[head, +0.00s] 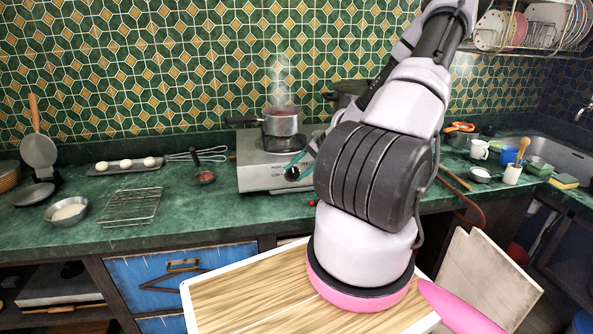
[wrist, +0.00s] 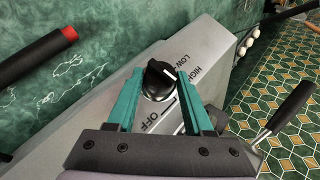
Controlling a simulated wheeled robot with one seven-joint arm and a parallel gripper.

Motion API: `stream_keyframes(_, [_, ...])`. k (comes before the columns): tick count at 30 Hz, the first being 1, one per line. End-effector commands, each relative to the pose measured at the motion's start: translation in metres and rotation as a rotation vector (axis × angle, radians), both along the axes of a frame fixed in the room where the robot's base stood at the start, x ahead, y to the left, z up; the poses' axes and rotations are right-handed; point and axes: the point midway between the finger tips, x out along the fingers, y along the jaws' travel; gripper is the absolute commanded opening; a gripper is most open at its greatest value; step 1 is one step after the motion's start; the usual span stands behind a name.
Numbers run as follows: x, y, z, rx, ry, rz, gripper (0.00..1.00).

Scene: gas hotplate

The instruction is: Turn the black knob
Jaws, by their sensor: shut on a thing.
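The black knob (wrist: 158,80) sits on the grey front panel of the gas hotplate (wrist: 215,52). Its white mark points to the right in the wrist view, away from the word OFF below it; LOW and HIGH are printed above right. In the head view the knob (head: 291,174) shows at the hotplate's front. My gripper (wrist: 161,84) has its two teal fingers on either side of the knob and is shut on it. In the head view a teal finger (head: 298,158) shows by the knob; my arm hides the hotplate's right part.
A steaming pot (head: 281,121) stands on the hotplate, its handle to the left. A wire rack (head: 130,207), a metal bowl (head: 68,210) and a tray with white balls (head: 125,166) lie left on the green counter. A wooden board (head: 235,285) is in front, below.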

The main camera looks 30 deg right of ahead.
Motion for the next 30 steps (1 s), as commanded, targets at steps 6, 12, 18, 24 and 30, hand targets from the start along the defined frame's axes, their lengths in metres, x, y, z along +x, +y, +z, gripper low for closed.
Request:
stream_keyframes(6, [-0.0022,0.0014,-0.0021,0.082,-0.021,-0.045,0.00])
stream_keyframes(12, [-0.0025,0.0013,-0.0026,0.113,-0.031,-0.065,0.00])
stream_keyframes(18, [-0.0027,0.0015,-0.0029,0.120,-0.031,-0.069,0.00])
stream_keyframes(24, [-0.0029,0.0014,-0.0030,0.120,-0.031,-0.069,0.00])
stream_keyframes(30, [-0.0025,0.0009,-0.0028,0.119,-0.031,-0.070,0.81])
